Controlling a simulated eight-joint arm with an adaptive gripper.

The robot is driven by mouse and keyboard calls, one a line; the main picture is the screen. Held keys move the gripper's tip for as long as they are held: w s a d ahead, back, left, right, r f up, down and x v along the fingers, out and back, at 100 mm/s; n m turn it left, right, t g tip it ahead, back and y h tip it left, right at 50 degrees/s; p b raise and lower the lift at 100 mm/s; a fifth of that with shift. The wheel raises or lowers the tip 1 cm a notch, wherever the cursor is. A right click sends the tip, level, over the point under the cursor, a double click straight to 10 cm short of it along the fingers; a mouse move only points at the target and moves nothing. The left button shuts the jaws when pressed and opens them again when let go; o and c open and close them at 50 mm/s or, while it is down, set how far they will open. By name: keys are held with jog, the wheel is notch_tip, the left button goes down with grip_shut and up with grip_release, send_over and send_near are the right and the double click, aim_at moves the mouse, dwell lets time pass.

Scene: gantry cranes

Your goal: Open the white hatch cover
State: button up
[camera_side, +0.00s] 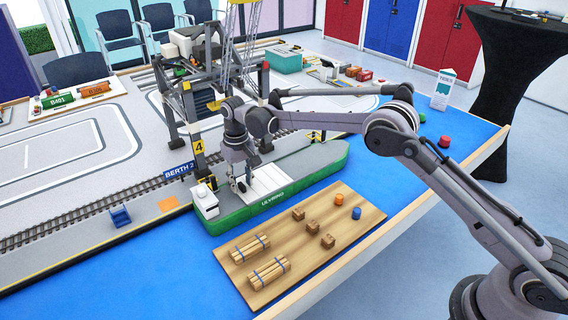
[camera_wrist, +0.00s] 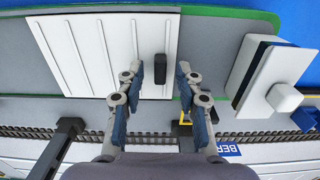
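The white hatch cover (camera_wrist: 90,50) lies on the deck of the green ship (camera_side: 290,197). It is a ribbed white panel with a black handle (camera_wrist: 161,62) near its right edge in the wrist view. In the side view the cover (camera_side: 270,179) shows partly behind my gripper (camera_side: 240,184). In the wrist view my gripper (camera_wrist: 160,79) is open, with one finger on each side of the handle and a gap on both sides. I cannot tell how far the fingertips are above the cover.
The ship's white bridge block (camera_wrist: 278,80) stands right of my gripper. A crane (camera_side: 190,120) rises close behind the ship. A wooden board (camera_side: 300,240) with several crates, barrels and timber bundles lies in front. A blue chair-like piece (camera_side: 120,216) stands at left.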

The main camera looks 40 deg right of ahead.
jog(key=shift+f, duration=0.25)
grip_shut()
jog(key=shift+d, duration=0.15)
jog(key=d, duration=1.5)
jog(key=shift+d, duration=0.15)
grip_release()
